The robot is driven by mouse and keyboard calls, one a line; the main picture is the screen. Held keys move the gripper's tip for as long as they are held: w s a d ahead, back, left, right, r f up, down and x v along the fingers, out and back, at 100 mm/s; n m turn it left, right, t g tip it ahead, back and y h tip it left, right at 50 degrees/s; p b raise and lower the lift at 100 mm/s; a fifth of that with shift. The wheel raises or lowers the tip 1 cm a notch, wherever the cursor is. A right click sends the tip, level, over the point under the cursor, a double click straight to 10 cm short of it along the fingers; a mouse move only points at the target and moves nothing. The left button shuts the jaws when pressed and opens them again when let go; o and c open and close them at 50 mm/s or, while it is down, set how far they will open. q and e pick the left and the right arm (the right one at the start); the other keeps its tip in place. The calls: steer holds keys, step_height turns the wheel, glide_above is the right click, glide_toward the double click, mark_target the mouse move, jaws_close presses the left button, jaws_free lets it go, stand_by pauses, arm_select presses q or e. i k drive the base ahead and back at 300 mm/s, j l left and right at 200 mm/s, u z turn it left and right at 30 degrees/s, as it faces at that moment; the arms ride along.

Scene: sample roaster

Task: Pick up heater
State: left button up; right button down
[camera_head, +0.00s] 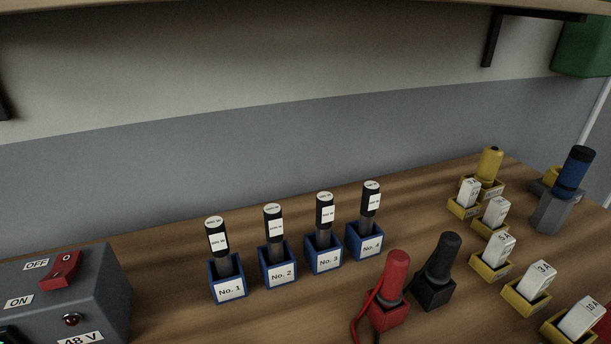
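No thing in view is plainly marked as the heater. Black-topped rods with white labels stand upright in a row of blue holders: one in No. 1 (216,238), one in No. 2 (274,226), one in No. 3 (324,212) and one in No. 4 (371,200). They may be heaters, but their small print is too blurred to read. Their lower ends are hidden inside the holders. Neither of my grippers is in view.
A grey 48 V switch box (98,282) stands at lower left. Red (396,275) and black (441,258) plugs stand front centre. White labelled blocks (499,250) in yellow holders and a blue-topped cylinder (575,172) stand at right. A shelf (300,5) overhangs the bench.

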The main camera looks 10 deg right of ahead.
mark_target(272, 212)
steer(key=l+u, duration=0.25)
steer(key=u, duration=0.2)
steer(key=l+u, duration=0.25)
steer(key=u, duration=0.2)
steer(key=k+l+u, duration=0.1)
steer(key=u, duration=0.35)
steer(key=k+l+u, duration=0.1)
steer(key=l+u, duration=0.15)
steer(key=u, duration=0.15)
steer(key=k+l+u, duration=0.15)
steer(key=u, duration=0.3)
